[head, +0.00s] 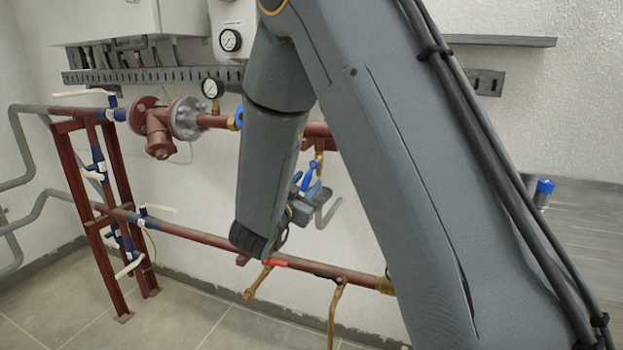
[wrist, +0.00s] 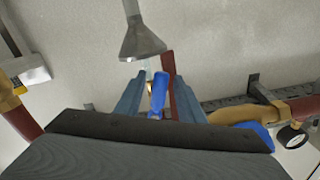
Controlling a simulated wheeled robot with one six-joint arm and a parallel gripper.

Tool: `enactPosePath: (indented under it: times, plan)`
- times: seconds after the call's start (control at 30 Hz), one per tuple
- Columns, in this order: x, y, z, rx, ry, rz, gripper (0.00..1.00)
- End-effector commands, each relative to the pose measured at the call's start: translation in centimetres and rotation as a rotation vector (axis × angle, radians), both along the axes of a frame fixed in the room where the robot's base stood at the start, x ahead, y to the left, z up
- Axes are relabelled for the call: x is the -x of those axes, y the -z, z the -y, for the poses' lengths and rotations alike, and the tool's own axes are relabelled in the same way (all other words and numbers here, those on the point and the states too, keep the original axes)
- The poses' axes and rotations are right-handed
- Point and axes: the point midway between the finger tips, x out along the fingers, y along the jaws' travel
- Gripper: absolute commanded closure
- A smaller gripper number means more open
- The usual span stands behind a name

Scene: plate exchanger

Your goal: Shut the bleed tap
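The bleed tap has a blue lever handle (head: 307,180) and hangs under the upper red pipe, largely behind my arm in the head view. In the wrist view the blue handle (wrist: 158,94) stands upright between my gripper's two blue-grey fingers. My gripper (wrist: 160,100) is open, with a gap visible on each side of the handle. In the head view my gripper (head: 312,193) points up towards the tap from below. A little brass shows behind the handle; the rest of the tap is hidden, so I cannot tell its exact lever angle.
A grey metal funnel (wrist: 142,42) sits just beyond the fingers in the wrist view. The lower red pipe (head: 190,232) runs near my wrist, with a red-handled tap (head: 262,275) on it. A pressure gauge (head: 212,88) and red strainer (head: 158,125) are to the left.

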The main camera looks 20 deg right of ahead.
Motion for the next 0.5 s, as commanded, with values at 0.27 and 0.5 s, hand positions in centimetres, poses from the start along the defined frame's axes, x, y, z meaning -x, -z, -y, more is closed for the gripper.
enactPosePath:
  times: [0.27, 0.5]
  plan:
    - [-2.5, 0.0, 2.0, 0.000, 0.002, -0.001, 0.65]
    - [-2.8, 0.0, 2.3, 0.000, 0.003, -0.001, 0.65]
